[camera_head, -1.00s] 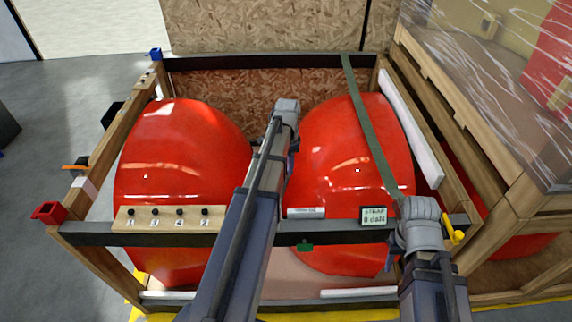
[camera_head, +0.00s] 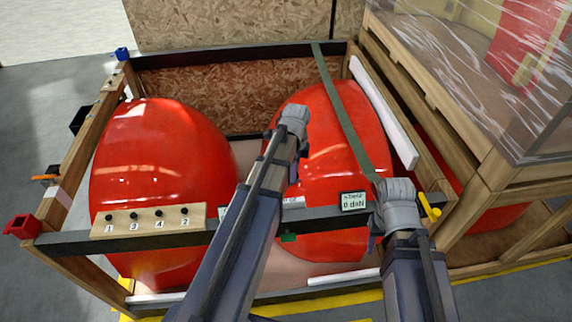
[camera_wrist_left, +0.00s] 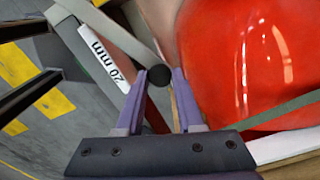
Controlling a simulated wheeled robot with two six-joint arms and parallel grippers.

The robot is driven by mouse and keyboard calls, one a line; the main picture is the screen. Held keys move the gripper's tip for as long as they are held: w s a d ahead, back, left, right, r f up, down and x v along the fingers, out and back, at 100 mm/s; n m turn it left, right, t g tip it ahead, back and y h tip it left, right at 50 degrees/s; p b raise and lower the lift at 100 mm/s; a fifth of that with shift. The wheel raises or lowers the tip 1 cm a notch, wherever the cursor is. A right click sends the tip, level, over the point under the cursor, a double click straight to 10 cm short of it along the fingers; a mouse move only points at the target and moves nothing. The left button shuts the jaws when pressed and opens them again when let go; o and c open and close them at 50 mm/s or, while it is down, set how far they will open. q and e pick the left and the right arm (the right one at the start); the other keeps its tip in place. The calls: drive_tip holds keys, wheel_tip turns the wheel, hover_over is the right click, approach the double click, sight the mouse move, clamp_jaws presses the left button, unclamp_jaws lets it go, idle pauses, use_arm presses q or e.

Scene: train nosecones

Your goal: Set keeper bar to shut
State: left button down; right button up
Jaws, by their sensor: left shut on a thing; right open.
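I cannot tell for sure whether this is the keeper bar. My left gripper (camera_wrist_left: 158,90) is shut on the black knob, its purple fingers on either side. In the head view my left gripper (camera_head: 300,152) is over the right red nosecone; its fingertips are mostly hidden.
The wooden crate has a dark front rail (camera_head: 240,228) with a numbered knob board (camera_head: 148,221) and a small display (camera_head: 354,201). Beside the right nosecone (camera_head: 345,135) is the left nosecone (camera_head: 150,170). A green strap (camera_head: 345,115) crosses the right one. A wrapped crate (camera_head: 480,70) stands at right.

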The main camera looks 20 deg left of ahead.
use_arm(q)
drive_tip(key=s+d+m, duration=0.2)
drive_tip(key=d+m, duration=0.1)
drive_tip(key=shift+s, duration=0.4)
drive_tip(key=shift+s+d+m, duration=0.75)
drive_tip(key=shift+s+m, duration=0.2)
drive_tip(key=shift+m, duration=0.15)
drive_tip(key=c, duration=0.5)
unclamp_jaws()
drive_tip(key=shift+r, duration=0.1)
wheel_tip(320, 180, up, 8)
drive_tip(key=p, duration=0.7)
drive_tip(key=shift+p, duration=0.4)
drive_tip(key=shift+f, duration=0.2)
